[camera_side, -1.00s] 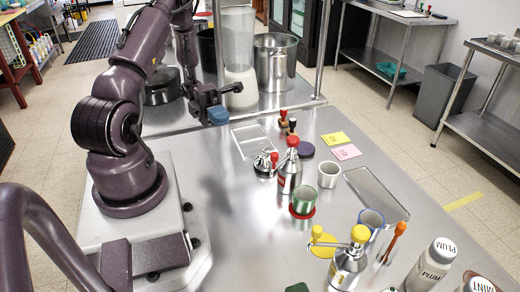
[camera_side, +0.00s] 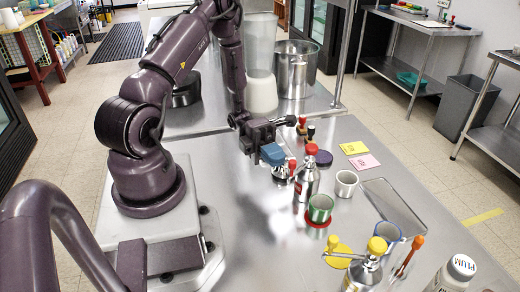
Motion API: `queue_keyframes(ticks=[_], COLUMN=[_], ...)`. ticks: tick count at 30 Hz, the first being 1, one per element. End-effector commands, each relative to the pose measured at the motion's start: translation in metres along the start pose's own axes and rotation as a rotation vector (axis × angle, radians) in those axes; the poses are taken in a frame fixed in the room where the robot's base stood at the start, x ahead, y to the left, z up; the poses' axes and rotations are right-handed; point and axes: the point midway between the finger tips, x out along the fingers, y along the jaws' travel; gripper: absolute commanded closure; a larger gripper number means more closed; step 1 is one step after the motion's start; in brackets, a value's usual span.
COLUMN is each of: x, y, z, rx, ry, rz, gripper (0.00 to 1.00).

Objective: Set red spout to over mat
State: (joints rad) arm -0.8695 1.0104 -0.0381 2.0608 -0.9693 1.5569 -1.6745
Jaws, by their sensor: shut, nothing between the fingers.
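The red-topped metal dispenser (camera_side: 307,178) stands upright near the middle of the steel table. Its red knob (camera_side: 308,150) is on top, and its spout is hard to make out behind my gripper. A red round mat (camera_side: 318,224) lies in front of it with a green cup (camera_side: 320,207) on it.
A yellow-topped dispenser (camera_side: 368,268) stands in front, with a blue-rimmed cup (camera_side: 388,235) and an orange-handled tool (camera_side: 409,256) beside it. Open table lies left of the red mat.

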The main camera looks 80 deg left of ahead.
Motion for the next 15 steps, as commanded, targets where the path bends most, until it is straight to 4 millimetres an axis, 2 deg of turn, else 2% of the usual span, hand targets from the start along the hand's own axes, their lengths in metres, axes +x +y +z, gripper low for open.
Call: queue_keyframes(ticks=[15], x=[0.0053], y=[-0.0001], z=[0.0056], rx=[0.0], ry=[-0.002], rz=[-0.001], gripper=[1.0])
